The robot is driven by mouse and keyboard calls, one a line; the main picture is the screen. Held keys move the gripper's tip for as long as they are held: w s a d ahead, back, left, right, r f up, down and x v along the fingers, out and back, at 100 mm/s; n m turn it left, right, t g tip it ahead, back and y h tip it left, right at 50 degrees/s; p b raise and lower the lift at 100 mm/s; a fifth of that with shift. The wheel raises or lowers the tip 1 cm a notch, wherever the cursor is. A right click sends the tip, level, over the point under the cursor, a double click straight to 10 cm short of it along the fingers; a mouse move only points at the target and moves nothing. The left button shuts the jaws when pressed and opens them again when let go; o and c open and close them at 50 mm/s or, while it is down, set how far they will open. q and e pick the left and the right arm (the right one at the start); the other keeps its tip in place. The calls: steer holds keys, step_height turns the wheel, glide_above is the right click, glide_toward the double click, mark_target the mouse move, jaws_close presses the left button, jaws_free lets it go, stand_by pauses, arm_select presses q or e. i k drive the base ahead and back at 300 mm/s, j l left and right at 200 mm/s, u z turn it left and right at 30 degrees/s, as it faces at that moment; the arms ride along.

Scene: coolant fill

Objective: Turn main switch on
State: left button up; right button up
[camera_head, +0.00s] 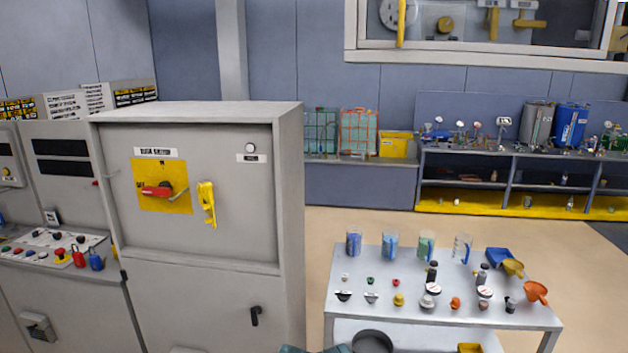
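The main switch (157,190) is on the front of a grey cabinet (220,260) at the left. Its red handle lies about level on a square yellow plate (178,204), with a dark round hub behind it. A white label (156,153) sits above the plate; its small print is hard to read. A yellow item (207,203) hangs on the panel just right of the plate, apart from the handle. A pale round lamp or button (249,148) is at the panel's upper right. Neither of my grippers shows.
A control desk (60,245) with buttons stands left of the cabinet. A white table (450,312) with jugs, funnels and caps stands at the right. A shelf bench (520,155) lines the back wall. Open floor (330,225) lies between.

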mark_target(164, 190)
steer(key=u, duration=0.45)
steer(key=i+l+u, duration=0.1)
steer(key=l+u, duration=0.25)
steer(key=i+l+u, duration=0.1)
steer(key=u, duration=0.25)
steer(key=l+u, duration=0.55)
steer(key=l, duration=1.3)
steer(key=i, duration=0.05)
